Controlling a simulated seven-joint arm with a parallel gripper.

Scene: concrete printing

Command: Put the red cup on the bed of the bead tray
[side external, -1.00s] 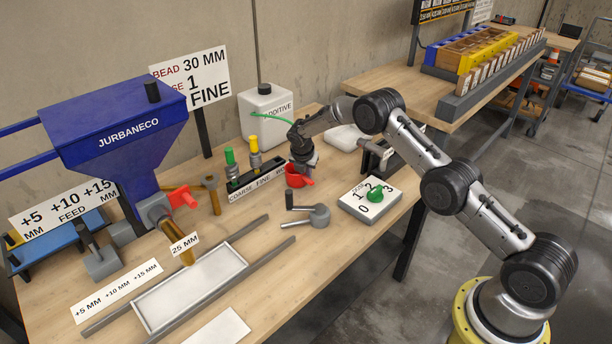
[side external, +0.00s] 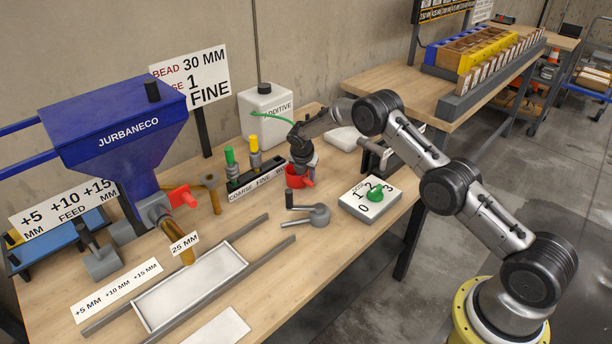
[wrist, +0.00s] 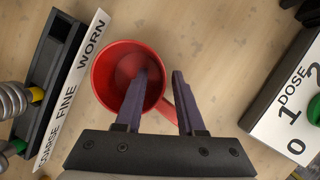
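The red cup (side external: 295,183) stands upright on the wooden table, behind the grey crank. In the wrist view the cup (wrist: 101,80) is seen from above, with its handle at its lower right. My gripper (side external: 301,168) is at the cup, pointing down. In the wrist view my gripper (wrist: 160,72) has its fingers apart, the left one over the cup's opening and the right one outside the wall near the handle. Whether they touch the cup I cannot tell. The bead tray (side external: 192,287), a pale bed with a grey rim, lies empty at the front left under the nozzle.
A COARSE/FINE/WORN rack (side external: 256,180) stands close left of the cup. The grey crank (side external: 318,215) and the dose dial box (side external: 370,200) are close by. The blue hopper (side external: 120,130) and its nozzle (side external: 180,243) overhang the tray's back. Rails (side external: 250,264) flank the tray.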

